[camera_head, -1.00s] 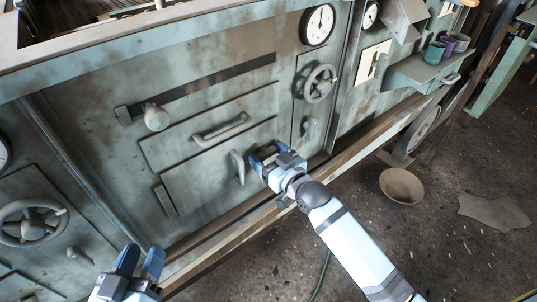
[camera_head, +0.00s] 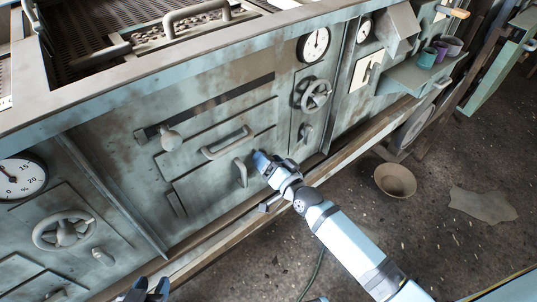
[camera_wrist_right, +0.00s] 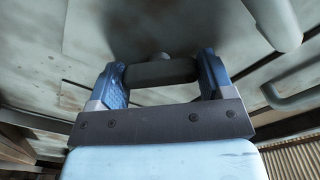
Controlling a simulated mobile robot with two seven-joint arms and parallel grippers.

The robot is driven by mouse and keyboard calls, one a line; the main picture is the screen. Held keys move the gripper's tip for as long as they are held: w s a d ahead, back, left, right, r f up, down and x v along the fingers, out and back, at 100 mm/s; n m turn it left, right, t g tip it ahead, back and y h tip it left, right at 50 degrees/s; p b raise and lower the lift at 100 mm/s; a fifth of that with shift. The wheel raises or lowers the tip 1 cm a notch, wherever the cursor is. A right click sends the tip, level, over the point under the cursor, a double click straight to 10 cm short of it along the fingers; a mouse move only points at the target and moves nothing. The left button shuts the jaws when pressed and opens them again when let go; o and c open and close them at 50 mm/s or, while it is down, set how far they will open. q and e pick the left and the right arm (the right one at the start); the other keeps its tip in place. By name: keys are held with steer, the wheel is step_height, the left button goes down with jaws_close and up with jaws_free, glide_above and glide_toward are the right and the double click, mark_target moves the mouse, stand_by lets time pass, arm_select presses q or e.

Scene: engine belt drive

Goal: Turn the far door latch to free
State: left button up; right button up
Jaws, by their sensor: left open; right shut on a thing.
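The far door (camera_head: 215,170) is a weathered grey-green panel with a bar handle (camera_head: 226,143) and a curved handle (camera_head: 240,172). My right gripper (camera_head: 262,162) is at the door's right edge, just right of the curved handle. In the right wrist view its two blue fingers are shut on a short dark grey latch grip (camera_wrist_right: 162,72), which lies crosswise between them. In the head view the gripper hides this latch. My left gripper (camera_head: 146,289) is open and empty at the bottom edge, partly cut off.
A handwheel (camera_head: 315,95) and a small lever (camera_head: 305,133) are right of the door. A wooden rail (camera_head: 330,163) runs along the front below. Another handwheel (camera_head: 64,231) is at left. A bowl (camera_head: 395,180) lies on the open floor.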

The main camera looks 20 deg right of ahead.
steer(key=m+p, duration=0.1)
steer(key=m, duration=0.3)
steer(key=shift+m, duration=0.3)
arm_select(q)
steer(key=shift+s+a, duration=0.1)
steer(key=shift+a, duration=0.05)
arm_select(e)
steer(key=m, duration=0.4)
steer(key=shift+m, duration=0.3)
arm_select(q)
steer(key=shift+r, duration=0.1)
arm_select(e)
steer(key=o, duration=0.9)
arm_select(q)
steer(key=shift+p, duration=0.55)
arm_select(e)
steer(key=v, duration=1.3)
steer(key=shift+s+d, duration=0.1)
steer(key=shift+s, duration=0.25)
arm_select(q)
steer(key=shift+a, duration=0.1)
